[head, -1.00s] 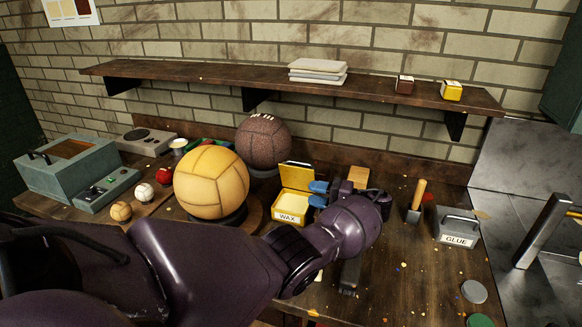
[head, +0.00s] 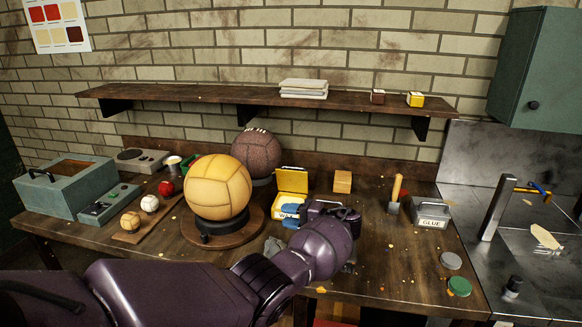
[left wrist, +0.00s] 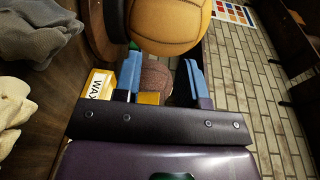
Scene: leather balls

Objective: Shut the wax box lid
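The yellow wax box (head: 279,203) stands on the workbench with its lid (head: 291,181) raised, tilted up at the back. My left gripper (head: 289,213) is at the front right of the box, its blue fingertips overlapping the box and hiding part of its front and label. In the left wrist view the gripper (left wrist: 163,78) is open, with its two blue fingers apart. The WAX label side of the box (left wrist: 98,83) shows beside the left finger, and a yellow part (left wrist: 149,98) shows between the fingers. I cannot tell whether a finger touches the box. My right gripper is not in view.
A tan ball (head: 217,187) on a stand is left of the box, and a brown ball (head: 256,153) is behind it. A wooden block (head: 342,182), a wooden-handled tool (head: 396,194) and a glue box (head: 431,213) stand to the right. Grey cloth (left wrist: 35,45) lies nearby.

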